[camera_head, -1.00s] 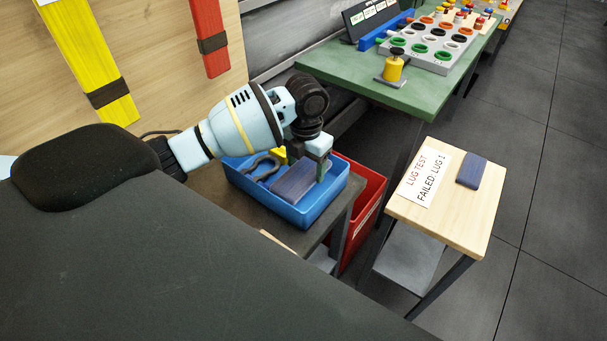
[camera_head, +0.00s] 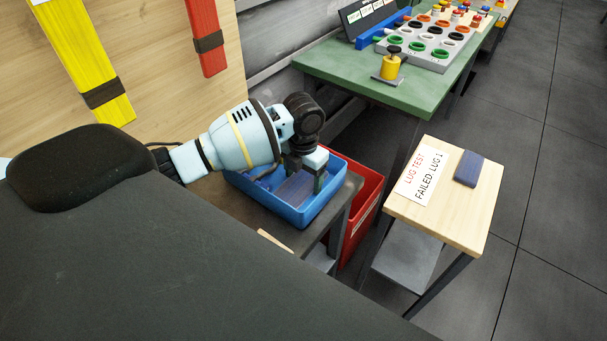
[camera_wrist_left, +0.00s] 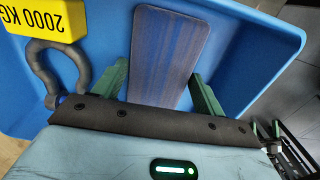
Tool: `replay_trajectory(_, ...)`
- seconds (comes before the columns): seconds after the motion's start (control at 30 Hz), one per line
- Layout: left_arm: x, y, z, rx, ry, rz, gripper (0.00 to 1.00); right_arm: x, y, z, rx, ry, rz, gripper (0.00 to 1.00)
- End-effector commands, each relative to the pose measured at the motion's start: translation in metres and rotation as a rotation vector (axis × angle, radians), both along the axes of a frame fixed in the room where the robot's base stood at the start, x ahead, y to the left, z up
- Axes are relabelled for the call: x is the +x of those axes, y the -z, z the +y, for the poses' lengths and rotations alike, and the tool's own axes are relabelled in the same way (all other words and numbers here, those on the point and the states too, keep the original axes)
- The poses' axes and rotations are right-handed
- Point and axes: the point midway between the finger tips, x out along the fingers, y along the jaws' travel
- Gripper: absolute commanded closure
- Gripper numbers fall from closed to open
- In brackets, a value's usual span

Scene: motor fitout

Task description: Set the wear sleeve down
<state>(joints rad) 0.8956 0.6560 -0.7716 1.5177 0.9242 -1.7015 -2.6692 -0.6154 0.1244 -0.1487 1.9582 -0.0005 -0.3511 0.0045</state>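The wear sleeve is a flat blue-purple piece (camera_head: 295,188) down inside the blue bin (camera_head: 307,215). In the left wrist view the sleeve (camera_wrist_left: 168,55) lies between my two green fingers, which meet its side edges. My left gripper (camera_head: 306,178) reaches down into the bin and appears shut on the sleeve. Whether the sleeve's underside touches the bin floor is hidden. My right gripper is not in view.
In the bin a grey shackle (camera_wrist_left: 75,65) and a yellow "2000 KG" block (camera_wrist_left: 45,17) lie beside the sleeve. A red bin (camera_head: 362,215) stands behind. A similar blue piece (camera_head: 469,168) and a "LUG TEST FAILED" card (camera_head: 422,173) lie on the wooden stand.

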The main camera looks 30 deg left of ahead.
Motion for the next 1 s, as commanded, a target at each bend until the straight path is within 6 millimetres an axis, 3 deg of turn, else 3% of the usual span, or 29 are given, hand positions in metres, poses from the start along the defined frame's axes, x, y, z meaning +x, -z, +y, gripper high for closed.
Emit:
replay_trajectory(0.13, 0.000, -0.001, 0.000, 0.000, 0.000, -0.001, 0.11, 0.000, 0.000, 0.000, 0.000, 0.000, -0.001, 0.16)
replay_trajectory(0.53, 0.001, -0.010, 0.000, -0.001, 0.000, -0.004, 0.11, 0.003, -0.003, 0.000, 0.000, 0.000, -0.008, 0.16)
replay_trajectory(1.0, 0.001, -0.096, 0.000, 0.000, 0.000, -0.005, 0.11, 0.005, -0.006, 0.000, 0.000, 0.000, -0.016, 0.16)
